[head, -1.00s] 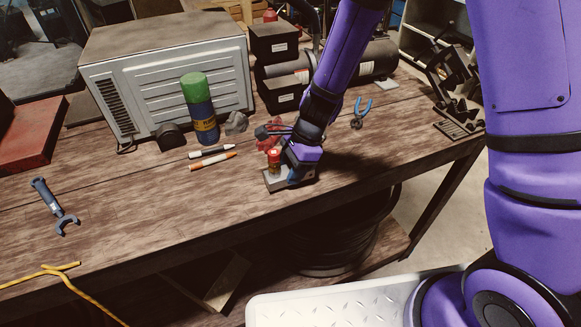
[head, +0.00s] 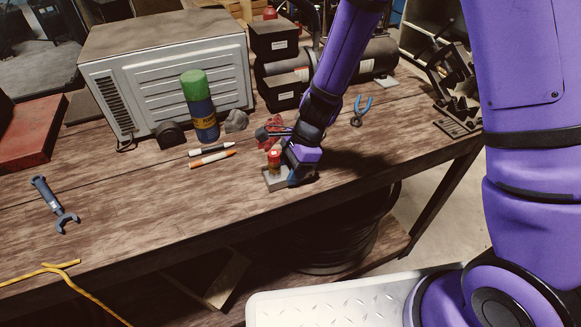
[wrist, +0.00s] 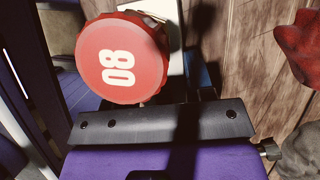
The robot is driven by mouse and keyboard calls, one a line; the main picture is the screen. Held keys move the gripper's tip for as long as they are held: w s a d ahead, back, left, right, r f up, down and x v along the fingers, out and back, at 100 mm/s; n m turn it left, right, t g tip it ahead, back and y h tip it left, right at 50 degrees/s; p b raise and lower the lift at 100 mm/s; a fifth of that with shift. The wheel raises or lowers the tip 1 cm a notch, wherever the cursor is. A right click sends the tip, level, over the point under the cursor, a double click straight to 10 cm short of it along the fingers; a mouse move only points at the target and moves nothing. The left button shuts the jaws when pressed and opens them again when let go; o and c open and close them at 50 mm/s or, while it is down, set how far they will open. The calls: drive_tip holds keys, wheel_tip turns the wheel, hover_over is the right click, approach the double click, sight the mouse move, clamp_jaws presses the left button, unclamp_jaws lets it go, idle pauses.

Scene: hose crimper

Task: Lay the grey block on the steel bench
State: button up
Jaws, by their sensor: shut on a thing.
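The grey block (head: 272,184) is a small flat-sided piece at the front part of the wooden bench. A red-capped, brownish post (head: 274,160) stands on it. The wrist view shows the round red cap (wrist: 121,58) from above, marked 08, with a pale part of the block (wrist: 160,9) behind it. My gripper (head: 292,180) reaches down from above right and is shut at the block and post. The cap and gripper body hide the contact, and I cannot tell whether the block touches the wood. No surface is clearly a steel bench.
On the wooden bench (head: 130,225) are a blue spanner (head: 54,205), two markers (head: 212,158), a green-capped can (head: 199,106), a red-handled tool (head: 270,132) and blue pliers (head: 361,110). A grey metal box (head: 165,70) stands behind. The bench's front left is mostly clear.

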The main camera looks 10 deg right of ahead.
drive_tip(key=o, duration=1.2)
drive_tip(key=s+d+r+n+t, duration=0.1)
drive_tip(key=s+d+r+n, duration=0.15)
drive_tip(key=d+r, duration=0.45)
drive_tip(key=s+d+r+n+t+h, duration=0.1)
drive_tip(key=d+r+n, duration=0.15)
drive_tip(key=r, duration=0.75)
drive_tip(key=s+d+r+n+t, duration=0.1)
drive_tip(key=s+d+r+n, duration=0.15)
drive_tip(key=d+r, duration=0.45)
drive_tip(key=s+d+r+n+t+h, duration=0.1)
drive_tip(key=s+d+r+n, duration=0.1)
drive_tip(key=s+r, duration=0.1)
drive_tip(key=s+d+r+n+t+h, duration=0.1)
drive_tip(key=s+d+r+n, duration=0.2)
drive_tip(key=s, duration=0.2)
drive_tip(key=s+d+r+n+t+h, duration=0.1)
drive_tip(key=s+d+r+n, duration=0.1)
drive_tip(key=s+r, duration=0.2)
drive_tip(key=shift+s+d, duration=0.2)
drive_tip(key=shift+s, duration=0.15)
